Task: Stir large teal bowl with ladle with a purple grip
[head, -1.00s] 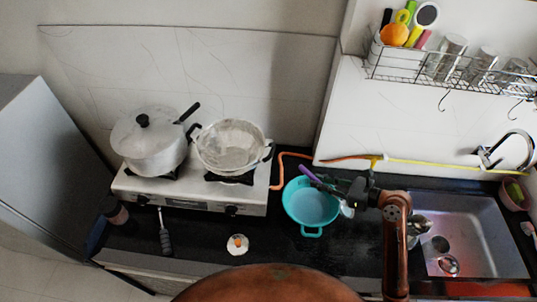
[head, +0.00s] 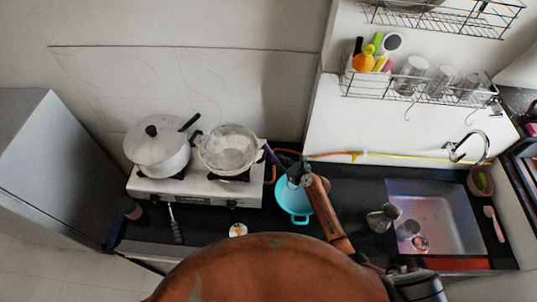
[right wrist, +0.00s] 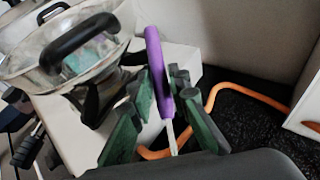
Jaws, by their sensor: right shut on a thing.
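The large teal bowl (head: 293,208) stands on the black counter just right of the stove, partly covered by my right arm. My right gripper (head: 296,176) is above the bowl's back part. It is shut on the ladle, whose purple grip (head: 270,153) points up and to the left. In the right wrist view the purple grip (right wrist: 157,75) stands between the dark green fingers (right wrist: 160,115). The ladle's head is hidden, so I cannot tell whether it is inside the bowl. My left gripper is not in view.
A stove with a lidded pot (head: 158,150) and a strainer-like pan (head: 228,150) is at the left. An orange hose (head: 318,155) runs behind the bowl. A small white item (head: 238,230) lies near the front edge.

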